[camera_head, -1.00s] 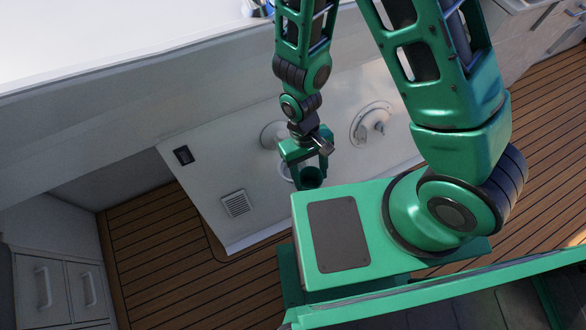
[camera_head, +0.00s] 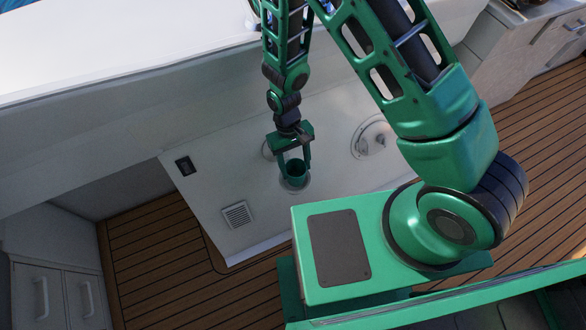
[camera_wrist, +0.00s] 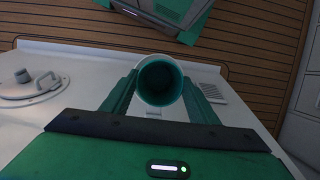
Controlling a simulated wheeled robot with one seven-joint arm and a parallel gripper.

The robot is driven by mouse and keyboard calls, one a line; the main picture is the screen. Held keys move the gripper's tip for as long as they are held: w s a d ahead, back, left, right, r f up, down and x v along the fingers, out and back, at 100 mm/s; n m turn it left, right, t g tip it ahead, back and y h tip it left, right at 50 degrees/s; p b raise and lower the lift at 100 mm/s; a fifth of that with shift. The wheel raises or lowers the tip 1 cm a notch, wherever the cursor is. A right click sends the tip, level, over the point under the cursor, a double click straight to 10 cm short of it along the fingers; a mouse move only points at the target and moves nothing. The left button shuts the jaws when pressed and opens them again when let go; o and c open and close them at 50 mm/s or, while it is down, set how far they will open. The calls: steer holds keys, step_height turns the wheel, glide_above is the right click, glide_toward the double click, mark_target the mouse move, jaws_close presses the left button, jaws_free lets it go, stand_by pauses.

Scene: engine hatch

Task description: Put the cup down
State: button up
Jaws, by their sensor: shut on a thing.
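The cup (camera_head: 296,168) is dark green, round and open at the top. It is upright between the fingers of my gripper (camera_head: 294,163), in the middle of the head view. In the wrist view I look into the cup (camera_wrist: 160,80), with a finger of my gripper (camera_wrist: 160,92) against each side. My gripper is shut on the cup. The cup is over the white panel (camera_head: 240,185), near a round fitting partly hidden behind it. I cannot tell whether its base touches the panel.
A round hatch fitting with a handle (camera_head: 373,138) is right of the cup; it also shows in the wrist view (camera_wrist: 32,86). A slatted vent (camera_head: 237,214) and a dark switch (camera_head: 185,166) are to the left. Wooden floor (camera_head: 160,250) lies beyond the panel's edge.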

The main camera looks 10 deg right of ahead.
mark_target(294, 170)
steer(key=shift+w+a+f, duration=0.1)
steer(key=shift+w+f, duration=0.2)
steer(key=shift+w, duration=0.1)
steer(key=shift+f, duration=1.95)
steer(key=shift+f, duration=0.6)
steer(key=o, duration=1.5)
steer(key=shift+r, duration=0.55)
steer(key=v, duration=1.2)
steer(key=shift+r, duration=0.1)
